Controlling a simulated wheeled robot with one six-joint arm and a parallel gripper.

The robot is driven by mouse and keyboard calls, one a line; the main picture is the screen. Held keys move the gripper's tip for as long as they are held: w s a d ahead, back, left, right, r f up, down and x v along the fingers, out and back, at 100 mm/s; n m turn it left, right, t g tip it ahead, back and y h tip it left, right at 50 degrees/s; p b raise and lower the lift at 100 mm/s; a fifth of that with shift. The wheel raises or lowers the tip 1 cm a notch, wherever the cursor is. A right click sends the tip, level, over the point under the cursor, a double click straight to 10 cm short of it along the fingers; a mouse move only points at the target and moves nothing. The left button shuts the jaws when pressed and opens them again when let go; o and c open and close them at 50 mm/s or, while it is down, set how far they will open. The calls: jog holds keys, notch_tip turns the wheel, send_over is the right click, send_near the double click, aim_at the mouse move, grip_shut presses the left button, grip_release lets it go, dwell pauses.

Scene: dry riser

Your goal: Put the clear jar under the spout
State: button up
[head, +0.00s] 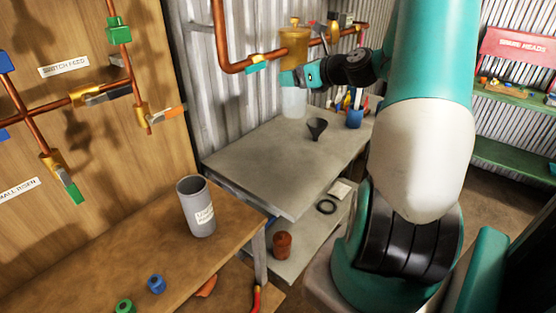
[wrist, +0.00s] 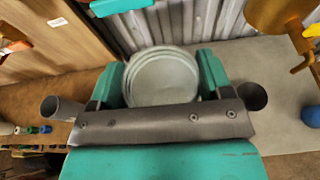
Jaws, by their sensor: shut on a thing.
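The clear jar (head: 294,103) is a pale, see-through vessel at the back left of the grey metal table in the head view. My gripper (head: 297,77) is shut around its upper part. In the wrist view the jar's round open mouth (wrist: 163,78) sits between the two teal fingers of my gripper (wrist: 163,82). The jar looks upright; I cannot tell whether its base touches the table. A brass vessel with a lid (head: 294,43) on the copper pipe shows above the jar, and at the upper right in the wrist view (wrist: 275,14). I cannot make out a spout opening.
A black funnel (head: 317,128) stands on the grey table (head: 270,160), right of the jar. A blue cup of tools (head: 354,117) is further right. A grey labelled can (head: 196,207) stands on the wooden bench at left. The copper pipe (head: 222,40) runs close behind. The table's front is clear.

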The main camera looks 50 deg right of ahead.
notch_tip(320, 180, down, 20)
jog(key=shift+w, duration=0.2)
jog(key=shift+a, duration=0.1)
jog(key=o, duration=1.3)
jog(key=shift+f, duration=0.1)
jog(key=shift+o, duration=0.2)
